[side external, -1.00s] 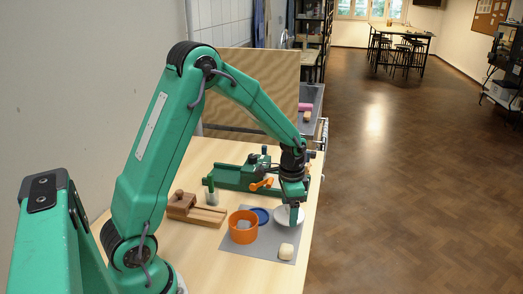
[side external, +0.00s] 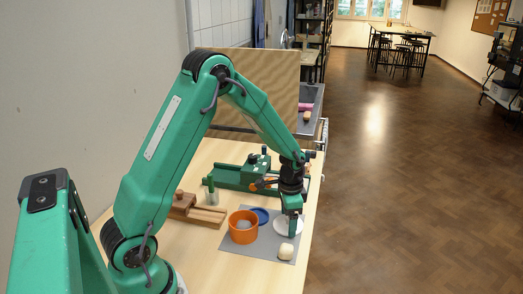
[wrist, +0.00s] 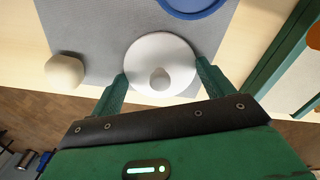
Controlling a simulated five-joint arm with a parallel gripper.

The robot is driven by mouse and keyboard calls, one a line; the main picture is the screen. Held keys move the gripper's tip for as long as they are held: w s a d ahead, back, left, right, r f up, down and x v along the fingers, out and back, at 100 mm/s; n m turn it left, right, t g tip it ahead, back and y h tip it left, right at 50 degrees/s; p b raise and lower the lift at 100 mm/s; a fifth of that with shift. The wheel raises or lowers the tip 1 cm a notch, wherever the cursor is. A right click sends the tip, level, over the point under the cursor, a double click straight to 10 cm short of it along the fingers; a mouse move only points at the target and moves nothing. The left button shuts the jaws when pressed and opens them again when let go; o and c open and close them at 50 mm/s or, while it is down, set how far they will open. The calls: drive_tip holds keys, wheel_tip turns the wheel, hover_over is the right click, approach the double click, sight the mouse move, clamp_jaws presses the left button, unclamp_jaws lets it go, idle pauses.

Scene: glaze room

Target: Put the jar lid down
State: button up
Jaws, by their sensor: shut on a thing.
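The jar lid is a white disc with a round knob, seen in the wrist view (wrist: 178,53) and in the side view (side external: 281,227). My gripper (wrist: 161,77) is shut on it, one finger on each side of its rim. In the side view my gripper (side external: 291,224) points down over the right part of a grey mat (side external: 236,247). The lid is low over the mat; I cannot tell whether it touches it.
An orange pot (side external: 243,233) stands on the mat, with a blue disc (side external: 260,215) behind it. A cream lump (side external: 286,252) lies in front of the lid.

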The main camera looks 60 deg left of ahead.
drive_tip(key=shift+f, duration=0.1)
drive_tip(key=o, duration=0.9)
wheel_tip(320, 180, up, 12)
idle(0.7)
